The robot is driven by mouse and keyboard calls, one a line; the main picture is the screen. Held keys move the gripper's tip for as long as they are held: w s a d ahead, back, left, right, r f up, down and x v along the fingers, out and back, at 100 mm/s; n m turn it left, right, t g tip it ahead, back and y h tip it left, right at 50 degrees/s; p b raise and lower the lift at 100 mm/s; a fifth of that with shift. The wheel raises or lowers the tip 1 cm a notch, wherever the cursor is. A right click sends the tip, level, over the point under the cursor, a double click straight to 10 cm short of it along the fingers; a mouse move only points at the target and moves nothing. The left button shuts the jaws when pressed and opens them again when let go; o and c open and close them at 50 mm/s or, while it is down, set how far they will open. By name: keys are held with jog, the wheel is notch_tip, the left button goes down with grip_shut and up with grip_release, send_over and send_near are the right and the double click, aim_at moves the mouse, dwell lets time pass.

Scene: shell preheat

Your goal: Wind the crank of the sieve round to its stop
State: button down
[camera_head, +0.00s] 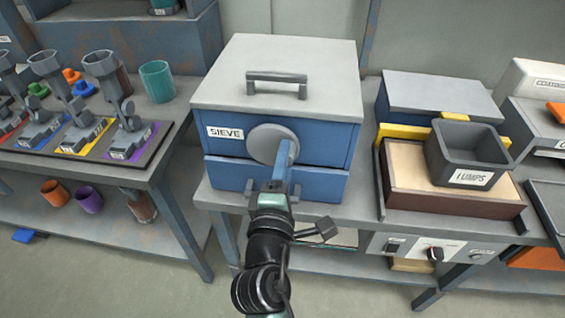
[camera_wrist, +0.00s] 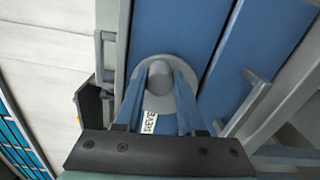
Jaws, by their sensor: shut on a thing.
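The sieve (camera_head: 230,146) is a blue box with a grey lid and a grey top handle, labelled SIEVE, standing on the bench in the middle of the head view. Its crank (camera_head: 268,144) shows as a round grey disc on the front face. My gripper (camera_head: 288,150) reaches up to the disc's right side and hides part of it. In the wrist view the two blue fingers of my gripper (camera_wrist: 161,80) sit either side of the grey round part of the crank (camera_wrist: 160,66) and are shut on it. The crank's handle is largely hidden by the fingers.
A grey LUMPS bin (camera_head: 468,152) sits on a brown-framed tray (camera_head: 445,193) to the right. A rack (camera_head: 80,150) of coloured-base holders stands left. A lower front (camera_head: 230,175) of the sieve projects below the crank. A control panel (camera_head: 425,248) hangs at the bench edge.

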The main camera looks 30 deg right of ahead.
aim_at(272, 160)
jog(key=shift+w+a+f+m+b, duration=0.4)
jog(key=shift+f+m+b, duration=0.4)
jog(key=shift+m+b, duration=2.55)
jog(key=shift+w+a+f+m+b, duration=0.15)
jog(key=shift+a+f+m+b, duration=0.45)
jog(key=shift+m+b, duration=2.8)
jog(key=shift+w+a+f+m+b, duration=0.3)
jog(key=shift+f+m+b, duration=0.65)
jog(key=shift+m+b, duration=2.4)
jog(key=shift+m+p, duration=1)
jog(key=shift+m, duration=0.2)
jog(key=c, duration=0.5)
grip_release()
jog(key=shift+r, duration=0.1)
jog(key=p+v, duration=0.1)
jog(key=v, duration=1.2)
